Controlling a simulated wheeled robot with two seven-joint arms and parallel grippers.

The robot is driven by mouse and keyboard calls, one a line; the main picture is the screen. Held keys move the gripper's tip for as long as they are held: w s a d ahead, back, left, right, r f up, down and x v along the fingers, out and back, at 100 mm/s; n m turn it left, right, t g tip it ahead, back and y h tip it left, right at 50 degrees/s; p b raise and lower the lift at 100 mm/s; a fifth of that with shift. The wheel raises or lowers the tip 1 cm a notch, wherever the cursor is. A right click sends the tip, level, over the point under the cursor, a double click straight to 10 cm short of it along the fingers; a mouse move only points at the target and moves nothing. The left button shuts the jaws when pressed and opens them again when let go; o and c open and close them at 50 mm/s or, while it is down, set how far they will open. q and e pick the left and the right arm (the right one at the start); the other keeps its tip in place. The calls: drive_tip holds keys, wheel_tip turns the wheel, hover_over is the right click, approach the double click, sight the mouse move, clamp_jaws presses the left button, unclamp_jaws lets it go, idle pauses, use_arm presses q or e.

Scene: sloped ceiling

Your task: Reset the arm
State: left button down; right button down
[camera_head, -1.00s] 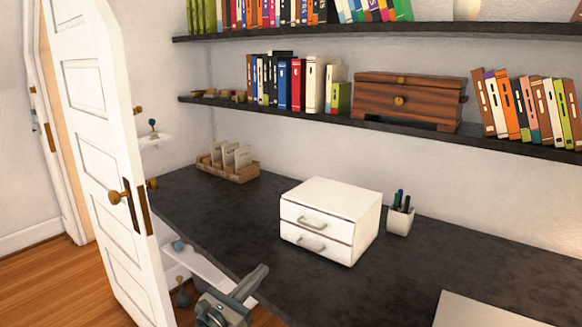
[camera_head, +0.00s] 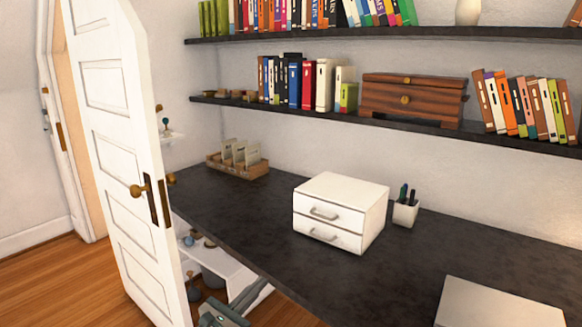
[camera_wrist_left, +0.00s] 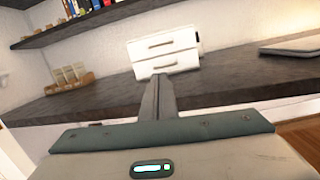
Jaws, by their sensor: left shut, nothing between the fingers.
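My left gripper (camera_head: 248,297) is at the bottom of the head view, low in front of the dark desk's front edge. Its fingers are together and hold nothing. In the left wrist view the shut fingers (camera_wrist_left: 158,92) point toward the desk and the white two-drawer box. They look apart from both. My right gripper is in neither view.
A white drawer box (camera_head: 330,215) and a pen cup (camera_head: 405,212) stand on the dark desk (camera_head: 400,262). A wooden card holder (camera_head: 238,168) is at the back left. A flat pale object (camera_head: 495,305) lies at the right. An open white door (camera_head: 115,150) stands left, with low white shelving (camera_head: 222,262) beside it.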

use_arm(q)
drive_tip(key=s+a+f+m+g+y, duration=0.15)
drive_tip(key=s+f+m, duration=0.35)
drive_tip(key=f, duration=0.6)
drive_tip(key=s+a+f+m+g+y, duration=0.15)
drive_tip(key=s+f+m, duration=0.35)
drive_tip(key=f, duration=0.7)
drive_tip(key=s+a+f+m+g+y, duration=0.15)
drive_tip(key=s+f+m+y, duration=0.35)
drive_tip(key=f, duration=0.6)
drive_tip(key=s+a+f+m+g, duration=0.1)
drive_tip(key=s+f+m, duration=0.4)
drive_tip(key=s, duration=0.5)
drive_tip(key=s+a+f+m+g+y, duration=0.1)
drive_tip(key=s+a+f+m+g, duration=0.1)
drive_tip(key=s+f+m, duration=0.3)
drive_tip(key=s+a+f+m+g, duration=0.2)
drive_tip(key=s+f+m, duration=0.3)
drive_tip(key=s+f, duration=0.6)
drive_tip(key=s+g, duration=0.1)
drive_tip(key=s, duration=0.4)
drive_tip(key=shift+s+a+y, duration=0.25)
drive_tip(key=shift+s+y, duration=0.1)
drive_tip(key=shift+y, duration=0.05)
